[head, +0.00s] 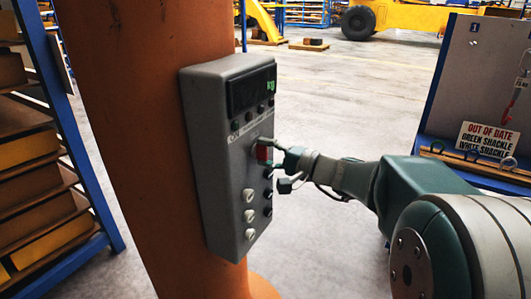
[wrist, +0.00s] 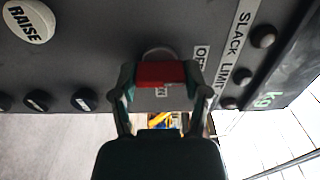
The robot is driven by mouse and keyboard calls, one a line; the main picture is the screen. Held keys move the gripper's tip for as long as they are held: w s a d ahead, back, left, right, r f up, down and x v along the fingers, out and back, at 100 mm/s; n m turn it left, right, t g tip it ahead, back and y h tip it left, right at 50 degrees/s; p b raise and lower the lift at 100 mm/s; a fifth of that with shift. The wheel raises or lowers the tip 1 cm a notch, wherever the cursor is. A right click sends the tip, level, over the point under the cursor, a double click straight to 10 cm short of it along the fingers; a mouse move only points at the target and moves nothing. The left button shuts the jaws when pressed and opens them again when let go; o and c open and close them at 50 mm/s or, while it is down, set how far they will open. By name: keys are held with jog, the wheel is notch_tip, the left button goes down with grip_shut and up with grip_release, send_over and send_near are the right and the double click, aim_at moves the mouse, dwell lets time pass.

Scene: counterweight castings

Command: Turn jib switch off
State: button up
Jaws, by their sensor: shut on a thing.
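A grey control box (head: 228,160) is fixed to an orange column. The red jib switch (head: 263,151) sticks out on its front, in the upper half. My gripper (head: 272,155) is at the box front with its fingers around the red switch. In the wrist view, my gripper (wrist: 160,78) has one finger on each side of the red switch (wrist: 160,74), shut on it. A pale ring shows behind the switch.
White buttons (head: 249,215), one marked RAISE (wrist: 29,21) in the wrist view, and dark buttons (head: 267,194) sit below the switch. A dark display (head: 251,90) is above. A blue rack (head: 90,180) stands left, a shackle board (head: 485,95) right. Open floor lies behind.

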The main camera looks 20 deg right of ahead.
jog(key=shift+f, duration=0.3)
jog(key=o, duration=1)
jog(key=shift+o, duration=0.8)
jog(key=shift+a+r, duration=0.1)
jog(key=v, duration=1.2)
